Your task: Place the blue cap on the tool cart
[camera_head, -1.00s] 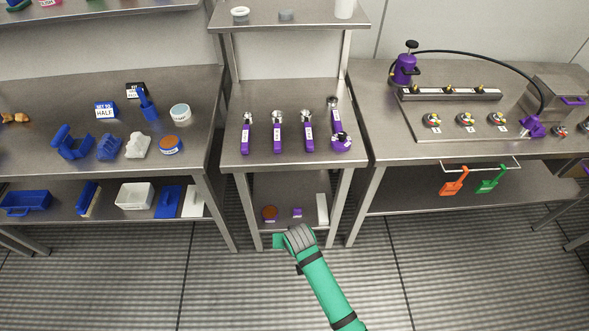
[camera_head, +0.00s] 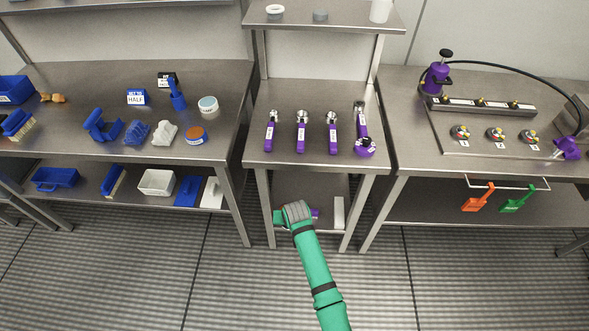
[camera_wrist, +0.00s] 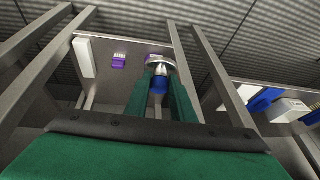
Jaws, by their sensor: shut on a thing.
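Whether the cap touches the shelf cannot be told.
The lower shelf holds a white block (camera_head: 339,212) and a small purple item (camera_wrist: 119,60). Several purple-handled tools (camera_head: 302,140) lie on the cart top. Cart legs (camera_head: 265,210) stand close on both sides. A bench (camera_head: 120,75) stands left, another (camera_head: 410,140) right.

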